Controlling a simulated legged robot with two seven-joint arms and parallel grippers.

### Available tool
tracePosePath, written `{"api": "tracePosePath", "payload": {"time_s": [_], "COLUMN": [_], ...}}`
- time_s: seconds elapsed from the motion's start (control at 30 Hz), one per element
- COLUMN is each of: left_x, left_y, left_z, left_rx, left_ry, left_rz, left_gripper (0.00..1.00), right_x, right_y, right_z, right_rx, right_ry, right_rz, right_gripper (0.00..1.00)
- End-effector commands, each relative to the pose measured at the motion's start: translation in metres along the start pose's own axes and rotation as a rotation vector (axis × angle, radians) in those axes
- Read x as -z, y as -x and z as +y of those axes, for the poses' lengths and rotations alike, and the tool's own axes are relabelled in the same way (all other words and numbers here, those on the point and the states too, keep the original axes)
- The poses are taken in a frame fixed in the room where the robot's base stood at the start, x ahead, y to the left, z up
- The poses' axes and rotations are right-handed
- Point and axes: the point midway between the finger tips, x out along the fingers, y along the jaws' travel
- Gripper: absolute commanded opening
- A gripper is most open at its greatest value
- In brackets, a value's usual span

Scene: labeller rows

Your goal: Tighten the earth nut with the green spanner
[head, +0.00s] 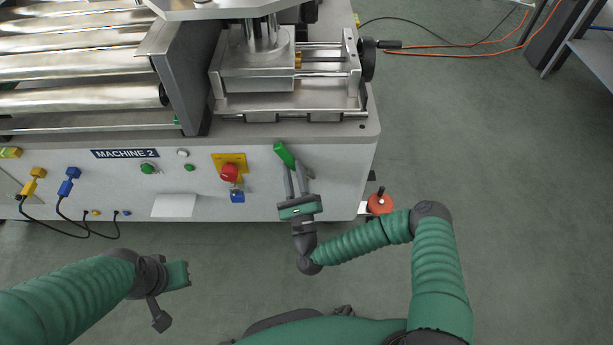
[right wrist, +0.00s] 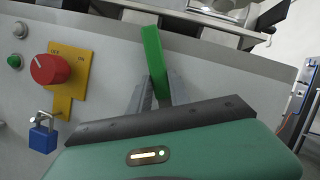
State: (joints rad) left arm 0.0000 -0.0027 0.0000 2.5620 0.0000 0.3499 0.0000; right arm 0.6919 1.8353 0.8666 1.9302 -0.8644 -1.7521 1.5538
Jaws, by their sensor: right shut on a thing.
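The green spanner (head: 284,154) is a bright green bar held in front of the white panel of the machine. My right gripper (head: 295,168) is shut on it. In the right wrist view the spanner (right wrist: 153,58) rises from between the grey fingers, tilted slightly left, its upper end near the panel's top edge. I cannot tell whether it touches the panel. I cannot make out the earth nut in either view. My left gripper (head: 176,275) is low at the left, away from the panel; its fingers do not show clearly.
The panel carries a red knob (head: 229,171) on a yellow plate with a blue padlock (head: 237,195) below. Yellow and blue plugs (head: 69,182) with black cables are at the left. An orange-red object (head: 380,203) stands by the machine's right corner. Floor to the right is open.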

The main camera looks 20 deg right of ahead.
Motion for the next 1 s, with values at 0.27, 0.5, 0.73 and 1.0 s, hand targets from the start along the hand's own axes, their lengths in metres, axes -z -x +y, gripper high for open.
{"api": "tracePosePath", "payload": {"time_s": [0.27,0.5,0.73,1.0], "left_x": [0.000,0.000,0.000,0.000], "left_y": [0.000,0.000,0.000,0.000], "left_z": [0.000,0.000,0.000,0.000], "left_rx": [0.000,0.000,0.000,0.000], "left_ry": [0.000,0.000,0.000,0.000], "left_rz": [0.000,0.000,0.000,0.000], "left_gripper": [0.00,0.00,0.00,0.00], "right_x": [-0.010,-0.024,-0.036,-0.042], "right_y": [-0.004,-0.010,-0.015,-0.017], "right_z": [0.000,0.000,0.000,0.000], "right_rx": [0.001,0.000,0.001,0.000], "right_ry": [0.000,0.000,-0.001,0.000], "right_rz": [-0.002,-0.001,-0.001,0.000], "right_gripper": [0.00,0.00,0.00,0.00]}}
